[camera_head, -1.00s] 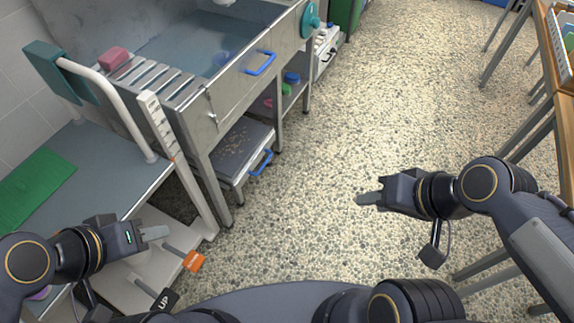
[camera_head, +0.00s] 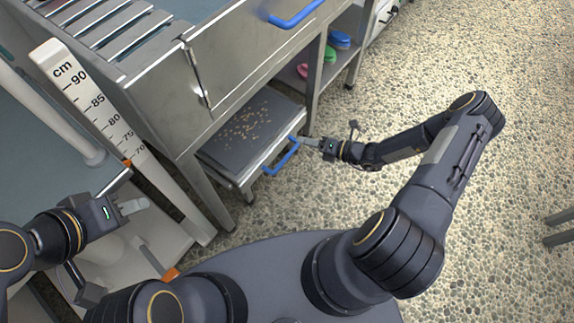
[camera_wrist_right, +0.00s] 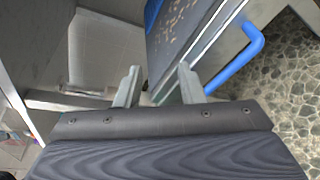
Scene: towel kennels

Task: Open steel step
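The steel step (camera_head: 212,156) is a low steel unit with a dark, speckled top, under the steel tub. Its blue handle (camera_head: 282,160) is on the front. My right gripper (camera_head: 308,142) is beside the handle's right end in the head view. In the right wrist view my right gripper (camera_wrist_right: 158,84) has its fingers apart. The blue handle (camera_wrist_right: 236,68) lies to the right of both fingers there, outside the gap. The step's top (camera_wrist_right: 178,28) is ahead. My left gripper (camera_head: 133,207) is by the measuring post; its finger gap does not show clearly.
The steel tub (camera_head: 235,60) stands above the step, with another blue handle (camera_head: 297,14). A measuring post (camera_head: 100,110) stands left of the step. A shelf with colored items (camera_head: 338,40) is behind. Pebbled floor (camera_head: 440,60) is open to the right.

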